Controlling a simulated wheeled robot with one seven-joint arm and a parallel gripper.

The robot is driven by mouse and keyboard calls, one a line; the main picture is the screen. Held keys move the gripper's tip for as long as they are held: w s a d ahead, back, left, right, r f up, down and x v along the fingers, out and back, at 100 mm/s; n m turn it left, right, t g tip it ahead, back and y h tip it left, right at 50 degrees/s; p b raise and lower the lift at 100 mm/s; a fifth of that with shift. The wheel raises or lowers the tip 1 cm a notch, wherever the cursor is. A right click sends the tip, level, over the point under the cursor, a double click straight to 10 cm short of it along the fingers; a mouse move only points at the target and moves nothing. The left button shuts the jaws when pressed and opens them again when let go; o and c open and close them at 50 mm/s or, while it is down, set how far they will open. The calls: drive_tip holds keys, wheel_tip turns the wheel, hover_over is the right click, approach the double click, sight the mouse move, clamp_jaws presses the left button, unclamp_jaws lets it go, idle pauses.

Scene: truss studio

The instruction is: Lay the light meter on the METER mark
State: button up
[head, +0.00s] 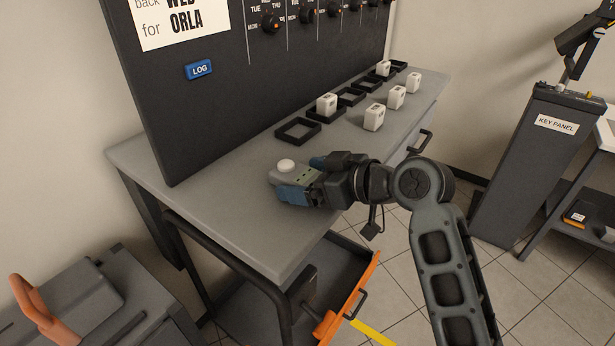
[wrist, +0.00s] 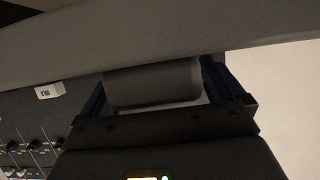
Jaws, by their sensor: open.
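The light meter (head: 284,175), a small grey device with a white dome, is on the grey bench top, in front of the dark board. My gripper (head: 303,179) reaches it from the right, with its blue-padded fingers around the near end of the meter. The jaws are open. In the wrist view a grey body, likely the meter (wrist: 152,84), sits between the two fingers of my gripper (wrist: 155,92). Whether the fingers touch it I cannot tell. I can make out no METER mark in either view.
The bench (head: 240,225) is clear left of the meter. Several white blocks (head: 374,117) and black square frames (head: 298,131) stand farther along it. A dark board (head: 220,110) rises behind. A key panel (head: 556,124) stands at right.

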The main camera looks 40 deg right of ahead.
drive_tip(key=b+v, duration=0.1)
drive_tip(key=v, duration=1.1)
drive_tip(key=shift+r, duration=0.2)
drive_tip(key=s+a+f+m+h, duration=0.3)
drive_tip(key=s+f, duration=0.1)
drive_tip(key=f, duration=0.4)
drive_tip(key=s+a+f+m+h, duration=0.1)
drive_tip(key=s+a+f, duration=0.1)
drive_tip(key=s, duration=0.5)
drive_tip(key=s+a+f+m+h, duration=0.1)
drive_tip(key=s+f, duration=0.2)
drive_tip(key=s, duration=0.4)
drive_tip(key=shift+s+a+t, duration=0.3)
drive_tip(key=shift+a, duration=0.1)
drive_tip(key=shift+n+t+y, duration=0.4)
drive_tip(key=shift+n+t, duration=0.2)
drive_tip(key=shift+n, duration=0.1)
drive_tip(key=s+a+r, duration=0.1)
drive_tip(key=s, duration=0.2)
drive_tip(key=s+a+r, duration=0.1)
drive_tip(key=s, duration=0.2)
drive_tip(key=s+a+r, duration=0.1)
drive_tip(key=s, duration=0.2)
drive_tip(key=shift+a+r, duration=0.25)
drive_tip(key=shift+r, duration=0.05)
